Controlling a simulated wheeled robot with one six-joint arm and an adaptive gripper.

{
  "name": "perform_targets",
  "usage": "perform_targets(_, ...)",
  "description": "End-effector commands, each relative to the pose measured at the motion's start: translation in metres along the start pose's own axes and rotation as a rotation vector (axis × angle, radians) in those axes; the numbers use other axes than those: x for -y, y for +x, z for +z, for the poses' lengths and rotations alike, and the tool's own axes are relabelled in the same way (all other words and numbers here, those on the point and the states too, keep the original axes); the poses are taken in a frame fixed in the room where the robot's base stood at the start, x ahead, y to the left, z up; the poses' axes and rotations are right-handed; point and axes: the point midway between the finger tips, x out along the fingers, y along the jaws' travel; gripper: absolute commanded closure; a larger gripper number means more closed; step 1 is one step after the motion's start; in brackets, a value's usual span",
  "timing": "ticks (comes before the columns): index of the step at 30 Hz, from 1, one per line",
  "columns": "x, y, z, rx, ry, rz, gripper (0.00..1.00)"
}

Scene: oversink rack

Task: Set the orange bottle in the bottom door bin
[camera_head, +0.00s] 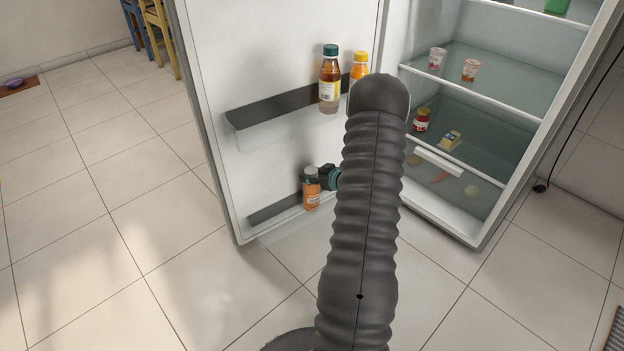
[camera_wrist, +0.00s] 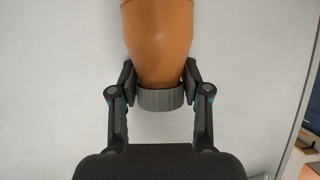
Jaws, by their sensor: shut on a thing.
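The orange bottle (camera_head: 311,192) stands roughly upright at the bottom door bin (camera_head: 272,210) of the open fridge door. Its base looks low, at bin level; I cannot tell whether it touches the bin floor. My gripper (camera_head: 324,177) reaches it from the right and is shut on it. In the wrist view, the fingers of my gripper (camera_wrist: 160,76) press both sides of the orange bottle (camera_wrist: 160,40) near its grey cap (camera_wrist: 161,99). My arm hides the right part of the bin in the head view.
The upper door bin (camera_head: 270,112) holds an amber bottle with a green cap (camera_head: 329,80) and an orange-yellow bottle (camera_head: 359,66). The fridge shelves at right hold cups (camera_head: 470,69), a red-lidded jar (camera_head: 421,120) and a yellow package (camera_head: 450,140). The bottom bin's left part is empty.

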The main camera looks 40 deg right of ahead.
Motion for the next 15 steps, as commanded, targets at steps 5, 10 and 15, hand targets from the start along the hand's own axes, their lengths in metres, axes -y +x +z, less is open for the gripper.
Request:
perform_targets(5, -0.0011, 0.0038, 0.0086, -0.002, -0.001, 0.002, 1.00)
perform_targets(10, -0.0010, 0.0037, 0.0085, -0.002, -0.001, 0.002, 1.00)
perform_targets(15, -0.0006, 0.0047, 0.0112, 0.000, 0.000, 0.002, 0.38)
